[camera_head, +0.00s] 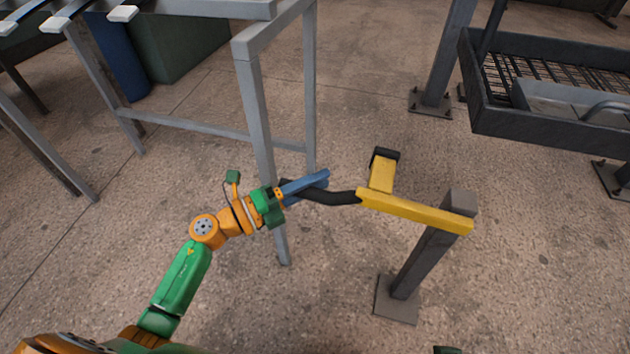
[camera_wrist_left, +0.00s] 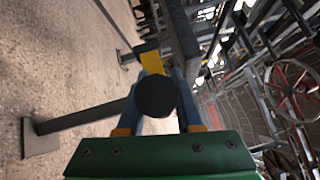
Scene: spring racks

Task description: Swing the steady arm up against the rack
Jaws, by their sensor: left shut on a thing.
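The steady arm is a yellow bar (camera_head: 415,211) mounted at the top of a dark post (camera_head: 424,262), with a short yellow branch ending in a black pad (camera_head: 385,155). A black curved handle (camera_head: 335,196) extends from its left end. My left gripper (camera_head: 305,186) is shut on this handle, with its blue fingers around it. In the left wrist view the handle's round black end (camera_wrist_left: 155,96) sits between the fingers, with a yellow part (camera_wrist_left: 151,61) behind it. The grey rack (camera_head: 256,110) stands just behind and left of the gripper.
A dark tray with a mesh bottom (camera_head: 545,85) is at the upper right. A green bin (camera_head: 178,45) and a blue barrel (camera_head: 122,60) stand behind the rack. The floor around the post's base plate (camera_head: 396,302) is clear.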

